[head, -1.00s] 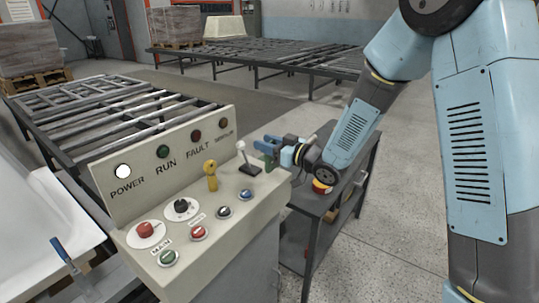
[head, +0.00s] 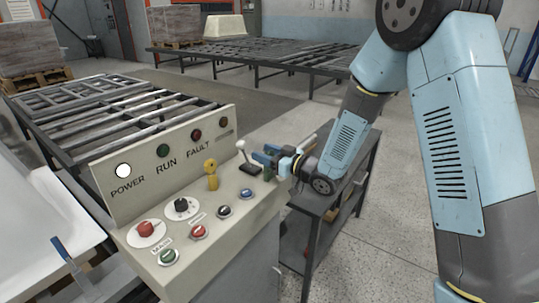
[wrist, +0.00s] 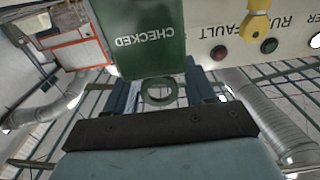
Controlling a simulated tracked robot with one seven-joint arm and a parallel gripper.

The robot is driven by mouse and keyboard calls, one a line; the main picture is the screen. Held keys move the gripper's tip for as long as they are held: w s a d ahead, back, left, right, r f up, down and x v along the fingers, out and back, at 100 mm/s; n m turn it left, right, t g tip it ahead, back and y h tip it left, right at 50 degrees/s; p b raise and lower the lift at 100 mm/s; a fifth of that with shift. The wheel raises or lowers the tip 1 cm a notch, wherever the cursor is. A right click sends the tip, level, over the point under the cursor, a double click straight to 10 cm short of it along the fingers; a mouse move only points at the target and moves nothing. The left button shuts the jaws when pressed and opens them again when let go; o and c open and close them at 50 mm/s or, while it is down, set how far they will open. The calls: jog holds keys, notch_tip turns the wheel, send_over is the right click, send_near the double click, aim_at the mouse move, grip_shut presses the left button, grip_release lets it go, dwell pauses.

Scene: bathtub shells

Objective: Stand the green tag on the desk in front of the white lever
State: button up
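The green tag (wrist: 150,35), marked CHECKED, fills the top middle of the wrist view, with a green ring (wrist: 158,92) at its near end. My gripper (head: 266,158) is shut on the tag, its blue fingers showing on either side of the ring in the wrist view. In the head view only a small green part of the tag (head: 267,173) shows below the fingers, low over the right end of the beige desk (head: 215,247). I cannot tell whether it touches the desk. The white lever (head: 241,145) stands on its dark base just left of my gripper.
A yellow key switch (head: 211,168) stands left of the lever, also seen in the wrist view (wrist: 256,22). Several buttons and a black knob (head: 181,206) lie nearer the front. The upright lamp panel (head: 160,160) backs the desk. A dark side table (head: 330,190) stands to the right.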

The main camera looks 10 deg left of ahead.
jog(key=shift+o, duration=0.7)
jog(key=shift+r, duration=0.15)
jog(key=v, duration=1.2)
jog(key=shift+w, duration=0.1)
